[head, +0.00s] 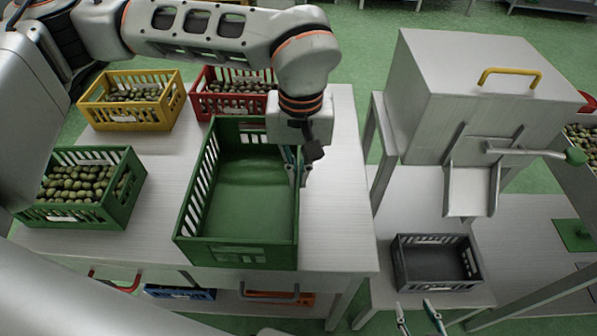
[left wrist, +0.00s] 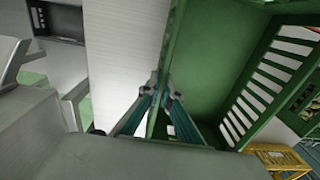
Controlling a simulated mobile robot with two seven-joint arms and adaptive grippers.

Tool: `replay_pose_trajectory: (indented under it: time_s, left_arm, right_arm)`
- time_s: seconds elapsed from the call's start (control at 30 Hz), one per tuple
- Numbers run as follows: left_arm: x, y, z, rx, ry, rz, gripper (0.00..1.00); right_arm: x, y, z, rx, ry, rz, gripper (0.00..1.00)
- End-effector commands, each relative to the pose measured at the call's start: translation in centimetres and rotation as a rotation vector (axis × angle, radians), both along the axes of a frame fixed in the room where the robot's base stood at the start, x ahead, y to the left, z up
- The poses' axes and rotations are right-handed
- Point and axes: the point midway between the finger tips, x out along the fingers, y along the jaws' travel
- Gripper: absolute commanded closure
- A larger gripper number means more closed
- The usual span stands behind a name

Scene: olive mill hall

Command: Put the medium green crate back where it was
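A large empty green crate (head: 240,253) stands on the metal table, near its front edge. It also shows in the left wrist view (left wrist: 215,50). A smaller green crate (head: 65,213) full of olives stands to its left. The frames do not settle which one counts as medium. My left gripper (head: 297,168) is at the right wall of the empty crate, one finger inside and one outside. In the left wrist view the fingertips (left wrist: 162,88) look closed on that wall's rim. My right gripper (head: 416,306) is open and empty at the bottom, in front of the lower table.
A yellow crate (head: 128,123) and a red crate (head: 207,107) of olives stand at the table's back. An empty dark grey crate (head: 438,285) sits under the chute of a metal machine (head: 470,100). Blue and orange crates are on a shelf below. The table's right strip is clear.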

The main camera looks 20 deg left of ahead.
Motion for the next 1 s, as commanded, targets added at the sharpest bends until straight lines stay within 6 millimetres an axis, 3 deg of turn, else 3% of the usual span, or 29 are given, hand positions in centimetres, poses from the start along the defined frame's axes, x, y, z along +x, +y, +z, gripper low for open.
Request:
replay_pose_trajectory:
  time_s: [0.17, 0.27, 0.67, 0.77, 1.0]
  left_arm:
    - [0.0, 0.0, -0.2, 0.001, 0.0, 0.001, 1.0]
    - [0.0, 0.0, -0.2, 0.001, 0.001, 0.001, 0.79]
    - [0.0, 0.0, 0.2, -0.001, -0.001, 0.001, 0.79]
    - [0.1, 0.0, 1.3, 0.0, -0.002, 0.001, 0.79]
    - [0.1, -0.1, 6.1, -0.001, -0.005, 0.002, 0.79]
  right_arm:
    - [-0.4, 0.0, -0.3, 0.0, 0.008, 0.001, 0.6]
    - [-0.6, 0.1, -0.4, 0.0, 0.011, 0.001, 0.6]
    - [-0.4, 0.1, 0.0, 0.002, 0.005, 0.001, 0.6]
    - [-0.1, 0.1, 0.2, 0.003, 0.001, 0.0, 0.6]
    - [0.4, 0.2, 0.9, 0.006, -0.011, 0.0, 0.6]
